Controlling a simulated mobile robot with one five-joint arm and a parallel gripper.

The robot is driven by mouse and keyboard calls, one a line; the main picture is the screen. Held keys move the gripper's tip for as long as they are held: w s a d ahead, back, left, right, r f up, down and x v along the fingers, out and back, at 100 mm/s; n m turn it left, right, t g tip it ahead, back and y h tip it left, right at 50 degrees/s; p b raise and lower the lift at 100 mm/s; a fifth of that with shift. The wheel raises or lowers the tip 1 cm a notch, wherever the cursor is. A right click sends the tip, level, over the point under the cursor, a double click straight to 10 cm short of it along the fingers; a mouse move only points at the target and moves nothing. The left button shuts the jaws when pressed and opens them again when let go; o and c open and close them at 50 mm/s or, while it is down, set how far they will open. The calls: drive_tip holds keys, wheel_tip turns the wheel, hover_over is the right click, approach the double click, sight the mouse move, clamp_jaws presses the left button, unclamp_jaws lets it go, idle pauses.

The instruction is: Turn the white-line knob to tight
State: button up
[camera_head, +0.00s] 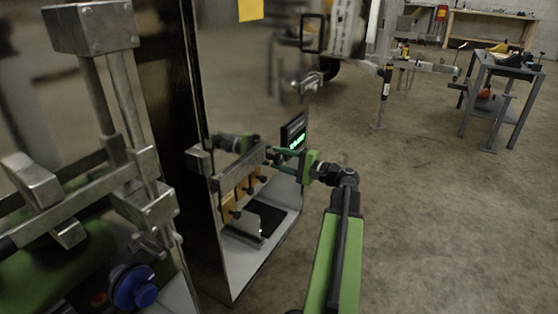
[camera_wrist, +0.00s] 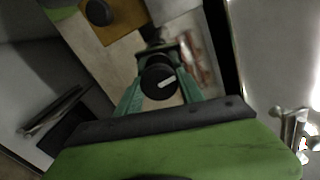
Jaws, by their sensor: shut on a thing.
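The white-line knob (camera_wrist: 157,84) is round and black, with a short white line on its face that slants slightly up to the right. It shows in the middle of the wrist view. My gripper (camera_wrist: 160,76) has its green fingers on both sides of the knob and is shut on it. In the head view my gripper (camera_head: 284,156) reaches left into the open cabinet (camera_head: 232,268). The knob cannot be made out there.
Small orange blocks with black knobs (camera_head: 236,213) stand in a row inside the cabinet. A display with green digits (camera_head: 297,141) is just above my gripper. A metal frame with a blue knob (camera_head: 134,287) stands at left. The floor at right is clear, with a grey table (camera_head: 508,70) farther back.

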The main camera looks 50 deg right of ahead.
drive_tip(key=shift+m, duration=0.7)
drive_tip(key=o, duration=1.3)
drive_tip(key=v, duration=1.7)
drive_tip(key=shift+s+f, duration=0.1)
drive_tip(key=shift+s, duration=0.15)
